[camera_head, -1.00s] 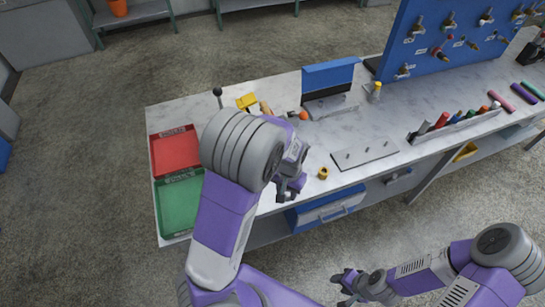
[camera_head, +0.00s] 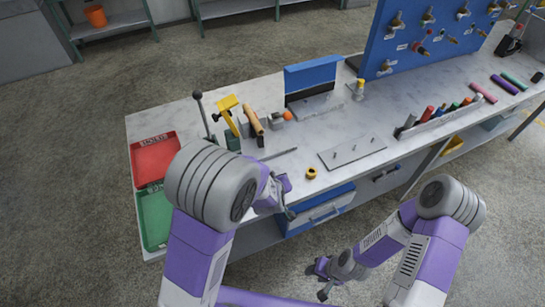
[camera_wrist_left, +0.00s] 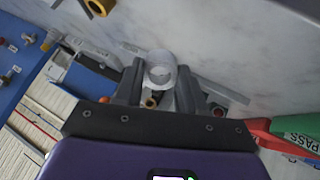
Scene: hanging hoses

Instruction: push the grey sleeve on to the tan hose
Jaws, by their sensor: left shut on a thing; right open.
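My left gripper (camera_wrist_left: 161,80) is shut on the grey sleeve (camera_wrist_left: 161,66), a short pale tube whose open end shows between the fingers in the left wrist view. In the head view, my left gripper (camera_head: 281,193) is over the bench's front edge, and the sleeve cannot be made out there. The tan hose (camera_head: 253,122) leans upright beside a yellow clamp (camera_head: 227,108) at the back of the bench, apart from the left gripper. A small brown round end (camera_wrist_left: 151,102) shows near the fingers; I cannot tell what it is. My right gripper (camera_head: 322,278) is open and empty, off the bench.
Red (camera_head: 155,157) and green (camera_head: 154,218) trays lie at the bench's left end. A pegged plate (camera_head: 352,150), a yellow ring (camera_head: 311,173) and a blue-backed stand (camera_head: 312,80) are to the right. A black-knobbed lever (camera_head: 199,105) stands left of the clamp.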

